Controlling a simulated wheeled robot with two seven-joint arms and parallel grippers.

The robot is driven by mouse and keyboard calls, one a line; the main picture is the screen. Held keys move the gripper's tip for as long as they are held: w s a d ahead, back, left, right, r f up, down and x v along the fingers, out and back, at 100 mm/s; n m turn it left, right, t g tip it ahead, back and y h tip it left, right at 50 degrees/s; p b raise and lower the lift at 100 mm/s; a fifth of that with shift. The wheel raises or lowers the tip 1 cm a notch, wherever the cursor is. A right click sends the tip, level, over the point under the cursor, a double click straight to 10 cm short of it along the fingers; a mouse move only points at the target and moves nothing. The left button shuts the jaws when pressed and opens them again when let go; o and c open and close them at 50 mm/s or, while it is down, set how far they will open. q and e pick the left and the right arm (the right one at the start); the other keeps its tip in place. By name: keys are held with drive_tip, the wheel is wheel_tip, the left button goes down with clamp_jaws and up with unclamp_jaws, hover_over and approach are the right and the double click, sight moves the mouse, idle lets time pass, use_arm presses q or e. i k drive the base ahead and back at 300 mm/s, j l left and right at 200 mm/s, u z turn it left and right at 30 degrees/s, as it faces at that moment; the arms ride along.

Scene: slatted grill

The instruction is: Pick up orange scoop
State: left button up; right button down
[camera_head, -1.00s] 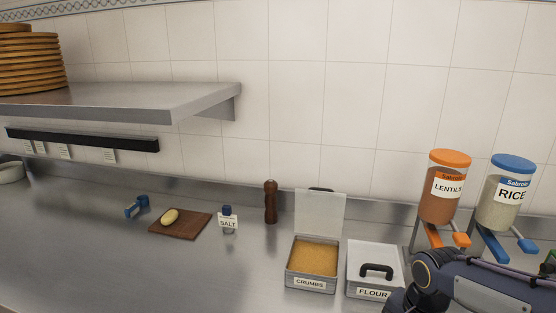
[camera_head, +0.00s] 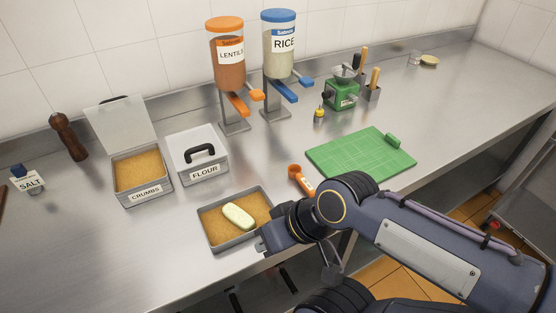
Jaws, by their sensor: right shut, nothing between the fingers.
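The orange scoop (camera_head: 300,180) lies on the steel counter between the crumb tray and the green cutting board. Its round end points away from me, and its near end is close behind my right wrist. My right gripper (camera_head: 262,246) is at the near right corner of the crumb tray, to the left of and nearer than the scoop, apart from it. Its fingers are small and partly hidden, shut with nothing held. My left gripper is not in view.
A tray (camera_head: 206,226) of crumbs holds a pale oval piece (camera_head: 238,216). The green board (camera_head: 350,158) lies right of the scoop. Behind stand the flour box (camera_head: 190,150), crumbs box (camera_head: 163,196), lentils dispenser (camera_head: 228,75) and rice dispenser (camera_head: 279,65). Bare counter lies behind the scoop.

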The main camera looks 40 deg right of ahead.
sight(294, 170)
drive_tip(key=z, duration=1.7)
